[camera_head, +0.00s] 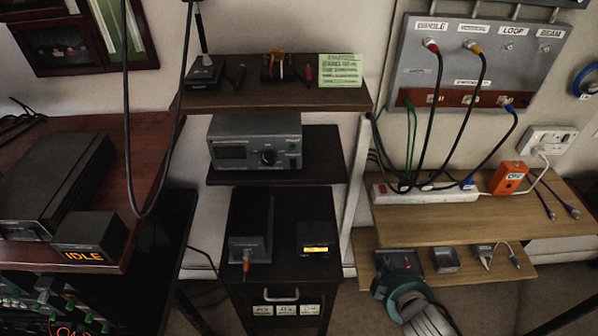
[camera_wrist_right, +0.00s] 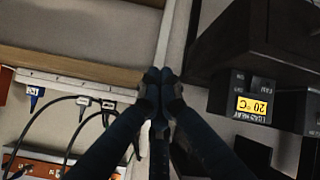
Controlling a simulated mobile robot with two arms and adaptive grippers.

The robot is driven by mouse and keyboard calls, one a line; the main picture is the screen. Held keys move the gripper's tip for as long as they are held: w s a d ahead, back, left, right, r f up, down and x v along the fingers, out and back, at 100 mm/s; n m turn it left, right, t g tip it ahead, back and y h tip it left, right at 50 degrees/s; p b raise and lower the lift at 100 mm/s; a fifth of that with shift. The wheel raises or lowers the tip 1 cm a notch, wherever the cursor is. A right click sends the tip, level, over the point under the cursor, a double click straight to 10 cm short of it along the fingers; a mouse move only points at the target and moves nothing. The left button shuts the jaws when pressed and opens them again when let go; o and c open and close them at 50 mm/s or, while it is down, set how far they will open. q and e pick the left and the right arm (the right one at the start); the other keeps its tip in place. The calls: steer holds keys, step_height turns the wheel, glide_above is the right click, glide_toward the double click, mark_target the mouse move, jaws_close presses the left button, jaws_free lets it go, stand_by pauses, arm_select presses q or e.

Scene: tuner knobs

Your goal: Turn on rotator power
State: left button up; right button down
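No label reading "rotator" is legible, so I cannot tell which device it is. A grey unit with a dark display and round knob (camera_head: 255,143) sits on the middle shelf. A small orange box (camera_head: 508,178) with a pale label stands beside the white power strip (camera_head: 425,193) on the right wooden shelf. The strip also shows in the right wrist view (camera_wrist_right: 75,85). My left gripper is out of view.
A small box with a lit yellow display (camera_head: 318,247) and a dark box with an orange plug (camera_head: 250,242) stand on the black cabinet. A grey antenna panel (camera_head: 470,65) with hanging cables is above the right shelf. An IDLE display (camera_head: 88,240) is at left.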

steer(key=w+a+r+n+t+y, duration=0.2)
steer(key=r+n, duration=0.1)
steer(key=r, duration=0.3)
steer(key=w+a+r+n+t+y, duration=0.1)
steer(key=w+a+r+n, duration=0.15)
steer(key=r, duration=0.25)
steer(key=s+a+r+n+g+y+p, duration=0.1)
steer(key=s+a+r+n+y, duration=0.4)
steer(key=a+r+n+y, duration=0.4)
step_height(320, 180, up, 2)
steer(key=a+n, duration=0.1)
steer(key=n, duration=0.2)
steer(key=shift+g, duration=0.4)
steer(key=shift+r, duration=0.1)
steer(key=p, duration=0.5)
glide_toward(293, 164)
steer(key=w+a+f, duration=0.2)
steer(key=a, duration=0.4)
steer(key=shift+w+d+f, duration=0.1)
steer(key=shift+w+d, duration=0.05)
steer(key=shift+w, duration=0.5)
